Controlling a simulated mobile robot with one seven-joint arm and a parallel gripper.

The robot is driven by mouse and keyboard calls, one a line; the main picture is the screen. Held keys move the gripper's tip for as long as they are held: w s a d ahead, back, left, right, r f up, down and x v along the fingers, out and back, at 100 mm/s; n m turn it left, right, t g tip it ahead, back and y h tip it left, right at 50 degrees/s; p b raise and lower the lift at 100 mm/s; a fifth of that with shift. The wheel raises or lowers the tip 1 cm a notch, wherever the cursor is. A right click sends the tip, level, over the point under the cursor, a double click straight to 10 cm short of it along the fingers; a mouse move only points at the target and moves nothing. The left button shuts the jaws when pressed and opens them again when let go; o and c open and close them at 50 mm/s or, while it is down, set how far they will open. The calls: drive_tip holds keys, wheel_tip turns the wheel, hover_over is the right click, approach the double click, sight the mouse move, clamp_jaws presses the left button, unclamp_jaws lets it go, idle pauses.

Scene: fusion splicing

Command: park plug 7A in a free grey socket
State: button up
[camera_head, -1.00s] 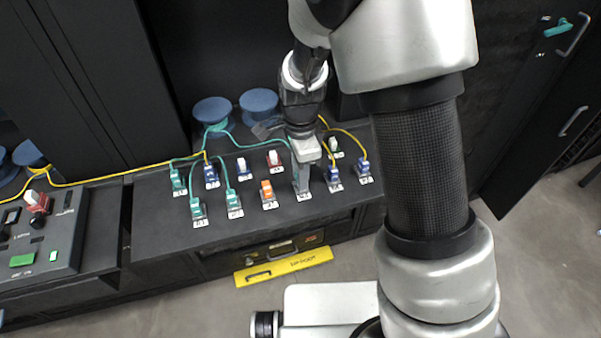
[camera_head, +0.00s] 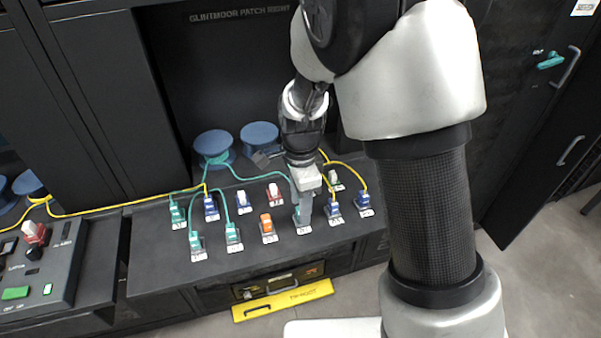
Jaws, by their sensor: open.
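My gripper (camera_head: 304,208) points down over the front row of the black patch desk (camera_head: 160,262), with its open jaws at a teal plug (camera_head: 295,212) that they largely hide. A teal cable runs from the left to this spot. I cannot tell whether the fingers touch the plug. The labels are too small to read, so I cannot confirm which plug is 7A. Other teal plugs stand at the left (camera_head: 195,241) and beside it (camera_head: 233,233). I cannot make out a free grey socket.
An orange connector (camera_head: 267,224) stands left of my gripper, and a blue plug (camera_head: 334,208) with a yellow cable stands close to its right. Two blue spools (camera_head: 213,145) stand behind. A control box (camera_head: 40,265) is at far left. A yellow strip (camera_head: 283,300) lies below the desk front.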

wheel_tip(320, 180, up, 15)
drive_tip(key=p, duration=0.1)
drive_tip(key=shift+r, duration=0.15)
idle(1.0)
